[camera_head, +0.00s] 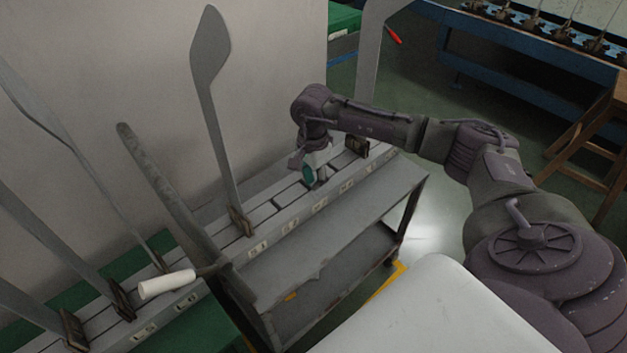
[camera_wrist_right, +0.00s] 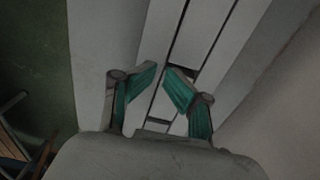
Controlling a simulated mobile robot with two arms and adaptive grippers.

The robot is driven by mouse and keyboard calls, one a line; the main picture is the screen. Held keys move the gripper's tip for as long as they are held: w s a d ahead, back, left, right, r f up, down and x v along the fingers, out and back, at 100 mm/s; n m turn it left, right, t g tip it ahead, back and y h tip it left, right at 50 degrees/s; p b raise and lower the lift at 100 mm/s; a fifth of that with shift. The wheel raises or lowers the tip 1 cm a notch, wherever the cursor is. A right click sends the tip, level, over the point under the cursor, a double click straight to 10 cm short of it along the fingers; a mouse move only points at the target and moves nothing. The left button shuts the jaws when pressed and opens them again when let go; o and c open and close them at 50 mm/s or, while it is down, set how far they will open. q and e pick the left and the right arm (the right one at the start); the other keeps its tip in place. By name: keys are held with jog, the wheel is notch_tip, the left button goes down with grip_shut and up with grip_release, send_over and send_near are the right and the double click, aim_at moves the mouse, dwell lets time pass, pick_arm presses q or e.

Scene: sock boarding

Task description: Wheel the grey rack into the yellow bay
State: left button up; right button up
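The grey rack (camera_head: 345,222) is a metal cart with shelves and dark posts, standing against the slatted boarding bench. A dark curved bar with a white grip (camera_head: 166,284) rises at its left end; I cannot tell whether it belongs to the rack. Yellow floor marking of the bay (camera_head: 393,279) shows beside the rack's right end; the rest is hidden by the rack and a pale surface. My right gripper (camera_head: 313,178) is above the bench slats behind the rack. My left gripper is out of view.
The slatted bench (camera_head: 265,212) carries several upright flat grey boards (camera_head: 210,90). A pale wall stands behind it. A blue machine table (camera_head: 520,40) and a wooden stool (camera_head: 590,140) are at upper right. Green floor (camera_head: 415,95) is open between them and the bench.

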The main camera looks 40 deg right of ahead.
notch_tip(320, 180, up, 10)
jog(key=shift+f, duration=0.25)
jog(key=shift+s+f, duration=0.1)
jog(key=shift+s, duration=0.1)
dwell(0.4)
